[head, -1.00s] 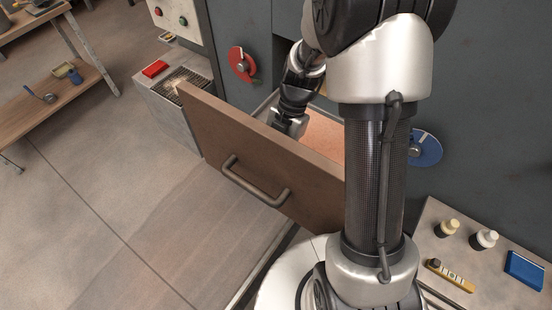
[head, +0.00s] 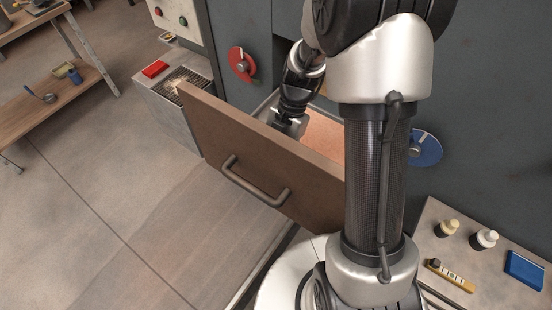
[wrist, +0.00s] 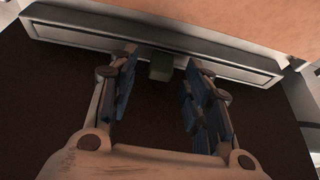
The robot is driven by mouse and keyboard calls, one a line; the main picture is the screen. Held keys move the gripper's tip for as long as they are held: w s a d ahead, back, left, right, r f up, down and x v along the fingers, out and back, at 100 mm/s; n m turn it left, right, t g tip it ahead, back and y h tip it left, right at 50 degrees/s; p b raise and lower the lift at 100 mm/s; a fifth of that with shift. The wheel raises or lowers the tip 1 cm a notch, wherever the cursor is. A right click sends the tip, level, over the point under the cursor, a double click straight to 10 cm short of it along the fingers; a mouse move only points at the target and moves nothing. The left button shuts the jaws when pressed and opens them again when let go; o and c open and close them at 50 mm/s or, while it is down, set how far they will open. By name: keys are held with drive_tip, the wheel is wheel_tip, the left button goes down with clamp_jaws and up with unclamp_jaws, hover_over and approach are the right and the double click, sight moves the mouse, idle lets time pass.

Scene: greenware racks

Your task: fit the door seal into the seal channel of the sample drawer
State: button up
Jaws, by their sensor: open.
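The sample drawer (head: 250,150) is pulled out, with a brown front, a bar handle and a pinkish floor. My gripper (head: 285,124) is down inside it, behind the front panel, which hides part of the fingers. In the wrist view my gripper (wrist: 161,60) is open, its blue-padded fingers apart. A small dark green block, apparently the door seal (wrist: 161,67), lies between the fingertips with gaps on both sides. It is at the seal channel (wrist: 85,37), a long slot in a pale grey bar. I cannot tell whether it is seated in the slot.
A red wheel (head: 242,62) and a blue wheel (head: 425,148) are on the dark cabinet wall. A side bench (head: 440,210) at right holds two small bottles, a yellow tool and a blue box. A grated stand (head: 170,105) is left of the drawer.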

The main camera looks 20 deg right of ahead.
drive_tip(key=v, duration=1.2)
